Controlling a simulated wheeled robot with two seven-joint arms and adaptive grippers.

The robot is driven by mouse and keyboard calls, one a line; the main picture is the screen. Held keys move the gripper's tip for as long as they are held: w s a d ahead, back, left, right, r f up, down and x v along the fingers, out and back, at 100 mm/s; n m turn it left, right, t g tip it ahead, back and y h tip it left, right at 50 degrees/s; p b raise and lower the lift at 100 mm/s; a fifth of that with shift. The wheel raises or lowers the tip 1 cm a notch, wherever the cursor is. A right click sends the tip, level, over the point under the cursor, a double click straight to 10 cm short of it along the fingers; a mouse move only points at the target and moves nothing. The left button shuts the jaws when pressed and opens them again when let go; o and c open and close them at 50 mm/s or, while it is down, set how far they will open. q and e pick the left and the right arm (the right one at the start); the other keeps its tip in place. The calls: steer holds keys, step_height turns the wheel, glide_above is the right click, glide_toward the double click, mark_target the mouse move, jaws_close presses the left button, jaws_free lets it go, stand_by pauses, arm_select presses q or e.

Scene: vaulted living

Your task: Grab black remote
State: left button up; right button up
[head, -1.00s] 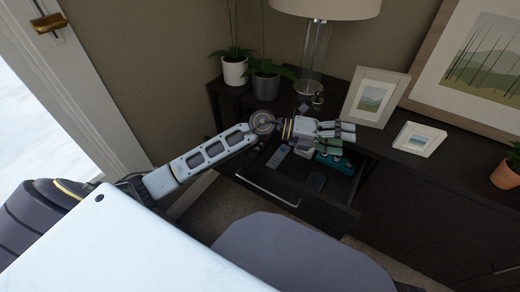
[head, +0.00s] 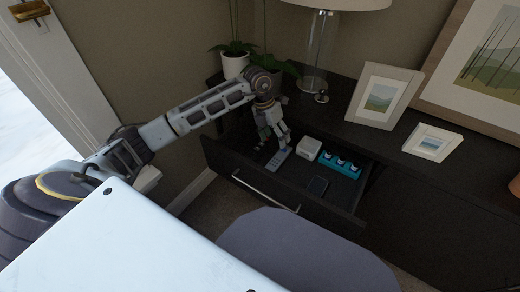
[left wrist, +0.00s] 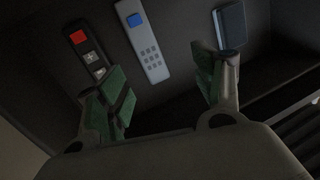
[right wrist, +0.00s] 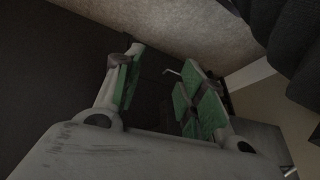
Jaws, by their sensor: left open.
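The black remote (left wrist: 88,55), with a red button and pale keys, lies in the open drawer. It shows at the upper left of the left wrist view, beyond the left finger. In the head view I cannot make it out; my gripper and arm cover that part. A grey remote (left wrist: 147,50) with a blue button lies beside it, ahead of the gap between my fingers, and also shows in the head view (head: 278,160). My left gripper (head: 274,145) points down into the drawer, open and empty. My right gripper (right wrist: 160,78) is open and empty, away from the drawer.
The drawer (head: 262,188) also holds a white box (head: 309,148), a teal tray with several items (head: 340,164) and a dark flat device (head: 317,186). Plants, a lamp (head: 318,55) and picture frames (head: 385,97) stand on the dresser above. A grey seat (head: 300,255) is in front.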

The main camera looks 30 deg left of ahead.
arm_select(q)
steer(key=a+n+y, duration=0.1)
steer(key=a+y, duration=0.2)
steer(key=a, duration=0.5)
steer(key=shift+w+r+g, duration=0.35)
steer(key=shift+w+g, duration=0.05)
arm_select(e)
steer(key=shift+w+a+f, duration=0.25)
steer(key=shift+w+f, duration=0.2)
arm_select(q)
steer(key=b, duration=0.3)
glide_above(255, 151)
steer(key=f, duration=0.8)
steer(key=shift+d+f, duration=0.25)
steer(key=shift+d, duration=0.15)
arm_select(e)
steer(key=shift+m+t+y, duration=0.3)
steer(key=shift+t+y, duration=0.2)
steer(key=shift+t, duration=0.1)
steer(key=f, duration=0.2)
steer(key=a+f, duration=0.1)
steer(key=f, duration=0.2)
steer(key=shift+w+a+f, duration=0.1)
steer(key=shift+w+f, duration=0.05)
steer(key=shift+f, duration=0.15)
arm_select(q)
steer(key=shift+f, duration=0.15)
